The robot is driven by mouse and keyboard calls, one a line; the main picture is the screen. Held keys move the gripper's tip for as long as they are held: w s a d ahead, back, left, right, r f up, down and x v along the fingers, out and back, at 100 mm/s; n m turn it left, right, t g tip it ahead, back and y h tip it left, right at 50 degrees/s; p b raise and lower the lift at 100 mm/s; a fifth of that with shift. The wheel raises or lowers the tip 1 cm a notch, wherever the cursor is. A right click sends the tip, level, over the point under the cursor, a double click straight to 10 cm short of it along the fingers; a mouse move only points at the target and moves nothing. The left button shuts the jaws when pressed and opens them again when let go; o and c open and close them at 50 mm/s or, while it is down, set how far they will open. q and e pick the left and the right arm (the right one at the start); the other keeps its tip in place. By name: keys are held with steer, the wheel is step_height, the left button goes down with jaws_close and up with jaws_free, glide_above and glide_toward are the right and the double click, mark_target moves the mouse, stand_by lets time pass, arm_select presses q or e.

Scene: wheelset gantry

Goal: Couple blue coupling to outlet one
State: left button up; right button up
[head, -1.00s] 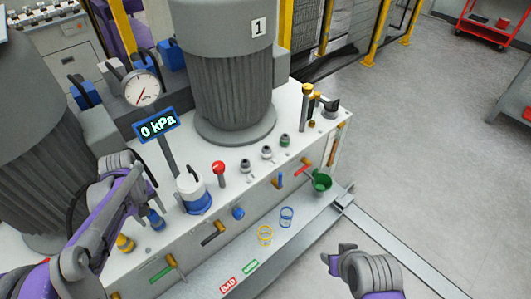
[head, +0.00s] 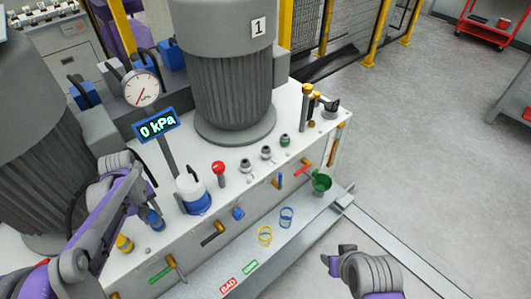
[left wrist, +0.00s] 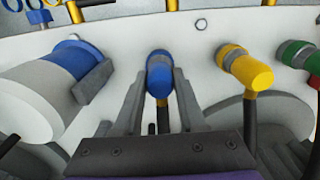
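The blue coupling (head: 155,220) stands at the left of the white bench top. In the left wrist view the blue coupling (left wrist: 160,72) is upright between my fingers. My left gripper (head: 143,207) is over it; in the left wrist view the fingers (left wrist: 160,88) stand on either side with what looks like a narrow gap, so it looks open. Fittings stand further right on the bench top: two grey (head: 246,166) (head: 266,152) and one green-ringed (head: 285,140). I cannot tell which is outlet one. My right gripper (head: 338,262) is at lower right, away from the bench; its finger opening is unclear.
A yellow coupling (head: 124,243) stands beside the blue one; it also shows in the left wrist view (left wrist: 245,68). A white and blue canister (head: 193,196) and a red knob (head: 219,168) lie between them and the fittings. The gauge display (head: 156,125) reads 0 kPa. Tank (head: 233,80) is marked 1.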

arm_select(q)
jaws_close()
stand_by(0.8)
steer(key=shift+r, duration=0.1)
steer(key=shift+r+p, duration=1.5)
steer(key=shift+r, duration=1.45)
arm_select(e)
steer(key=shift+w+r, duration=0.25)
steer(key=shift+r, duration=0.45)
steer(key=shift+w+r, duration=0.3)
steer(key=shift+r, duration=0.35)
steer(key=shift+w+r, duration=0.25)
steer(key=shift+r, duration=0.45)
